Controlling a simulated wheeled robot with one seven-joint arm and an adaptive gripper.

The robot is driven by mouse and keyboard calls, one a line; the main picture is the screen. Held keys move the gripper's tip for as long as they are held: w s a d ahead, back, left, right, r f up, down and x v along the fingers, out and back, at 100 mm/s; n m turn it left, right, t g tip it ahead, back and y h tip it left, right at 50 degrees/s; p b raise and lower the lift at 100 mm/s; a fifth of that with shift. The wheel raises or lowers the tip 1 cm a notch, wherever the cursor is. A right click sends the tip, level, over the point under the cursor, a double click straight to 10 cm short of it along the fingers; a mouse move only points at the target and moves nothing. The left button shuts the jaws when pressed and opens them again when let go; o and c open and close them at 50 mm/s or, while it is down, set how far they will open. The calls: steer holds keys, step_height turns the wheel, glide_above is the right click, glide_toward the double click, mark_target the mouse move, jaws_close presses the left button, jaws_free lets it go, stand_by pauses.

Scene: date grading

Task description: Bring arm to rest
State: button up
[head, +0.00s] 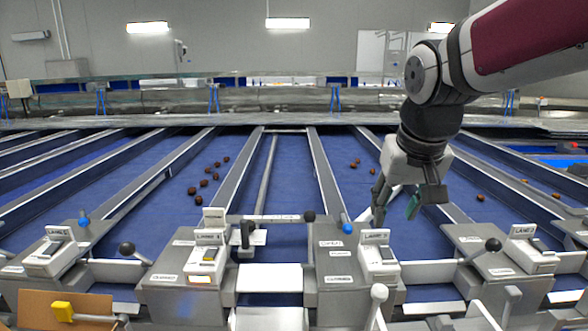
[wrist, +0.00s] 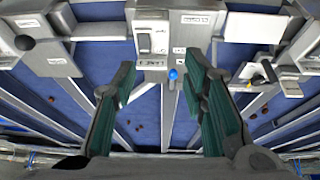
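My arm reaches in from the upper right in the head view. My gripper (head: 402,205) hangs fingers-down above the blue sorting lanes, near a switch box (head: 377,258) at the front of one lane. In the wrist view my gripper (wrist: 160,85) has its two green-padded fingers spread wide apart with nothing between them. A blue knob (wrist: 173,74) and a lane switch box (wrist: 151,40) show beyond the gap. The fingers appear clear of the boxes and levers.
Several dark dates (head: 203,183) lie on a blue lane (head: 285,170), with others in the lanes to the right. Levers with black knobs (head: 127,248) stand along the front. Open air surrounds the arm.

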steer(key=s+d+f, duration=0.1)
steer(key=s+f, duration=0.1)
steer(key=s, duration=0.8)
steer(key=s+f, duration=0.2)
steer(key=s, duration=0.8)
steer(key=shift+s+d+f+t, duration=0.15)
steer(key=shift+d+f+t, duration=0.1)
steer(key=shift+d+t, duration=0.1)
